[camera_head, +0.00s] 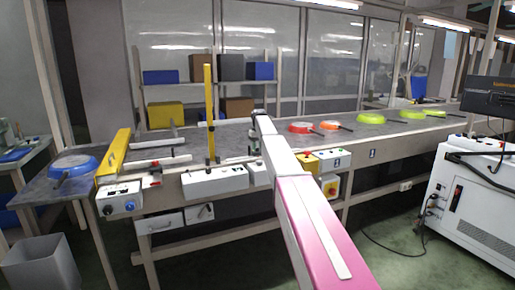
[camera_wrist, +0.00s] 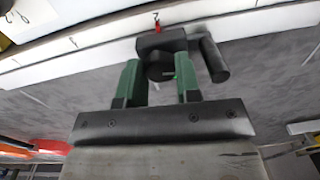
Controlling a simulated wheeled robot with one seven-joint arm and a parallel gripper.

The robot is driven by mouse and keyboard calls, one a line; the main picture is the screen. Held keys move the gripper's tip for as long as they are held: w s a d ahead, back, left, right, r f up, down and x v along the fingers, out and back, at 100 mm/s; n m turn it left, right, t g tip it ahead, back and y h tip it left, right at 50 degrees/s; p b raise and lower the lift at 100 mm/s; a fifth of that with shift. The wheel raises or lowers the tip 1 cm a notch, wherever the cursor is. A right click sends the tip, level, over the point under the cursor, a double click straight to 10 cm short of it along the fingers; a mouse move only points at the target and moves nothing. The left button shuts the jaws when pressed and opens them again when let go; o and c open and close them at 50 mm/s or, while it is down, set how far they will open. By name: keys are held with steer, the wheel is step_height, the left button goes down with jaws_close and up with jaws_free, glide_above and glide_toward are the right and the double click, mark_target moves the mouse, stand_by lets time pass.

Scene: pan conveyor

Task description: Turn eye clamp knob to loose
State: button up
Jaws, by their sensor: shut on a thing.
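In the wrist view, a black clamp body (camera_wrist: 160,42) sits near the top middle, with a dark round knob (camera_wrist: 160,68) below it and a short black cylinder (camera_wrist: 212,60) to its right. My gripper (camera_wrist: 159,78) has two green fingers, one on each side of the knob, and is shut on it. The fingers partly cover the knob's sides, and I cannot read its turn angle. In the head view, my arm reaches over the conveyor bench and hides the gripper and the knob.
A pale rail with a small red part (camera_wrist: 157,22) runs behind the clamp. On the bench stand a yellow post (camera_head: 208,110) and a yellow guard (camera_head: 113,155). Colored pans, including a blue one (camera_head: 72,165) and a red one (camera_head: 301,127), lie along the conveyor (camera_head: 375,131).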

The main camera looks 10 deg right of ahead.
steer(key=shift+n, duration=1.3)
steer(key=o, duration=0.9)
step_height(320, 180, up, 11)
steer(key=shift+w+d+f, duration=0.1)
steer(key=shift+d, duration=0.05)
